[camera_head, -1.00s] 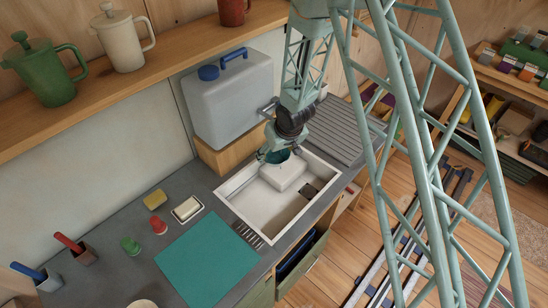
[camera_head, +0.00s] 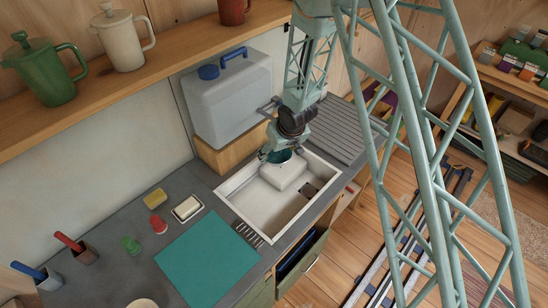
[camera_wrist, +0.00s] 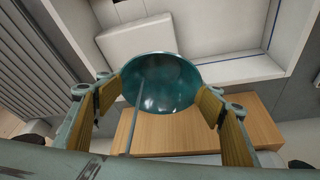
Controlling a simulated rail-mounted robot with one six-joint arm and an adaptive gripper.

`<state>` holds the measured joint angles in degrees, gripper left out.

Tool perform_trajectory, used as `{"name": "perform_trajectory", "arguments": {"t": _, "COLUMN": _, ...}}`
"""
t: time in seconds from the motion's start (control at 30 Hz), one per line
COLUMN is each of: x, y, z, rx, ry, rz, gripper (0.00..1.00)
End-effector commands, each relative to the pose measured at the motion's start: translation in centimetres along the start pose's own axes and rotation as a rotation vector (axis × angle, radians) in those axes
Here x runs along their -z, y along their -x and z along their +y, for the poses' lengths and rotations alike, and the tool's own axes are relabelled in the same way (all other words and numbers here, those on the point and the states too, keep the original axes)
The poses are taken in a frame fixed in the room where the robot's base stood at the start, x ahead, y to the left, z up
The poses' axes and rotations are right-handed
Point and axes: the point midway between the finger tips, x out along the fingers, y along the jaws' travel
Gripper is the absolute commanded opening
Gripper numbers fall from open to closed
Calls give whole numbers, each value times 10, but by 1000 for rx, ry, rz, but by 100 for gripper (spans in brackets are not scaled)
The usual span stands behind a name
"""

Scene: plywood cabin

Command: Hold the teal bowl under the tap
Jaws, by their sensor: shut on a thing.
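The teal bowl (camera_head: 279,156) is held by my gripper (camera_head: 277,150) over the back left part of the white sink (camera_head: 240,184), close to the front of the water container (camera_head: 232,100). In the wrist view, my gripper (camera_wrist: 162,98) has one finger on each side of the bowl (camera_wrist: 165,85), and its shiny inside faces the camera with no clear sign of water. A small blue-grey part beside the container, perhaps the tap (camera_head: 268,106), is partly hidden by my arm. I cannot tell whether the bowl is right under it.
A wooden block (camera_head: 228,153) supports the container. A white block (camera_head: 286,175) sits in the sink. A ribbed drainer (camera_head: 340,132) lies to the right. A soap dish (camera_head: 187,208), a yellow sponge (camera_head: 155,198) and a teal mat (camera_head: 208,258) lie left and in front.

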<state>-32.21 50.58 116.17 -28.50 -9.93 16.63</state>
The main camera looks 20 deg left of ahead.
Motion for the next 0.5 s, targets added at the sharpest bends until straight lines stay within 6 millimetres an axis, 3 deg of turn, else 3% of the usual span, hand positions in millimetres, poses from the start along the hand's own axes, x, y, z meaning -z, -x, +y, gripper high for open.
{"name": "perform_trajectory", "arguments": {"t": 0.5, "x": -20, "y": 7, "z": -8, "rx": 0, "ry": 1, "rz": 2, "gripper": 46}}
